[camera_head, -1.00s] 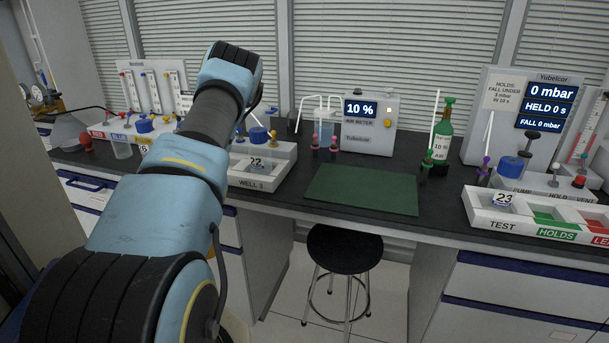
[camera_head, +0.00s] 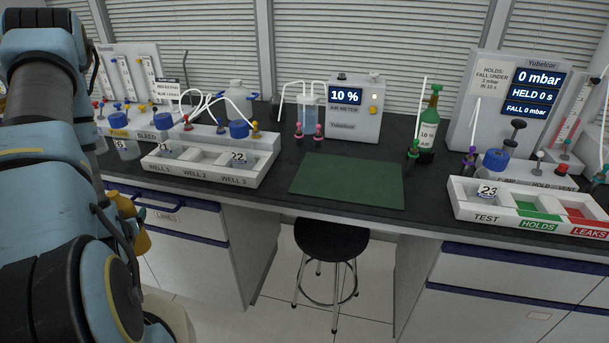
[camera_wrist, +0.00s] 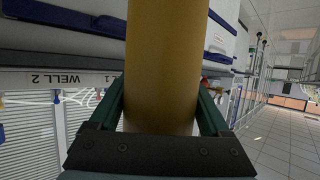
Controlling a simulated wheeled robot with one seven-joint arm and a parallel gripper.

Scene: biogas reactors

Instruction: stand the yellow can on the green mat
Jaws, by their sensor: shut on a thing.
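The yellow can (camera_wrist: 162,50) fills the middle of the wrist view, between the two green fingers of my gripper (camera_wrist: 161,95), which is shut on it. In the head view a yellow piece (camera_head: 137,228), apparently the can, shows beside my arm at the left, in front of the drawers and below the counter top. The green mat (camera_head: 347,184) lies flat and bare on the dark counter, well to the right of the can.
A white well rack (camera_head: 212,160) with jars stands left of the mat. The air meter (camera_head: 355,110) is behind it, a green bottle (camera_head: 428,125) behind right, and the test tray (camera_head: 530,208) to the right. A black stool (camera_head: 331,238) stands in front, below the counter.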

